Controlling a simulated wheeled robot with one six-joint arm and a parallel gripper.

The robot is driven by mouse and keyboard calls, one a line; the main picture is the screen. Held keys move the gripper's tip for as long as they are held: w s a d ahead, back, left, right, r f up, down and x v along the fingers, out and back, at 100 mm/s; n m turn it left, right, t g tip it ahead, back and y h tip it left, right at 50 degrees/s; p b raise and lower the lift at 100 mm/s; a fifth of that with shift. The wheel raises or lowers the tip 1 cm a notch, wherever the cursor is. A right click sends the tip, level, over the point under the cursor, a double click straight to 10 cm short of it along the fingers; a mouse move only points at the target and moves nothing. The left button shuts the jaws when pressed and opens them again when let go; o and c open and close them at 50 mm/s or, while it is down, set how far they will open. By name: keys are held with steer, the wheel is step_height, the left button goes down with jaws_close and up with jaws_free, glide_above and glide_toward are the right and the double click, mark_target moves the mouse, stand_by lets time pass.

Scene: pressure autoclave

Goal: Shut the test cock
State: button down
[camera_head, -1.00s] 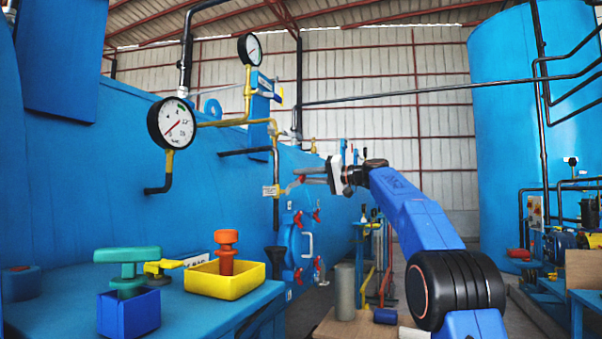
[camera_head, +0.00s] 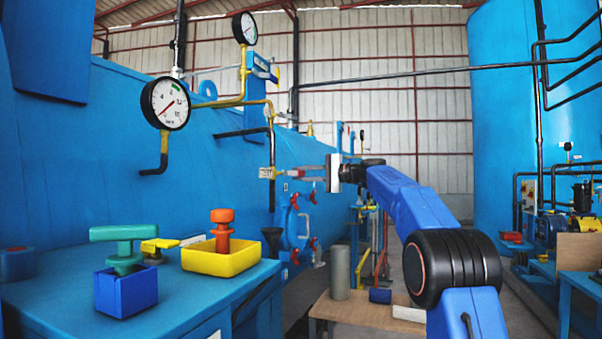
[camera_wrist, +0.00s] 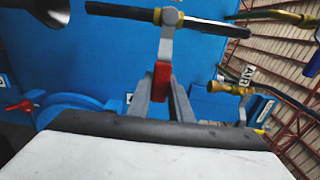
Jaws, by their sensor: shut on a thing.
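The cock's lever is small there and partly hidden by the fingers.
The large blue vessel (camera_head: 80,140) stands behind the cock, with a pressure gauge (camera_head: 165,103) and brass piping left of it. Below are a blue bench (camera_head: 200,297) with a yellow tray (camera_head: 218,259) and a green-handled tool (camera_head: 124,245). Red-handled clamps (camera_head: 296,201) sit under my gripper.

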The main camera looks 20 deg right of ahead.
steer(key=shift+f, duration=0.2)
steer(key=c, duration=1.6)
jaws_free()
steer(key=shift+d, duration=0.1)
steer(key=shift+r, duration=0.1)
steer(key=v, duration=1.7)
steer(key=shift+s+d, duration=0.1)
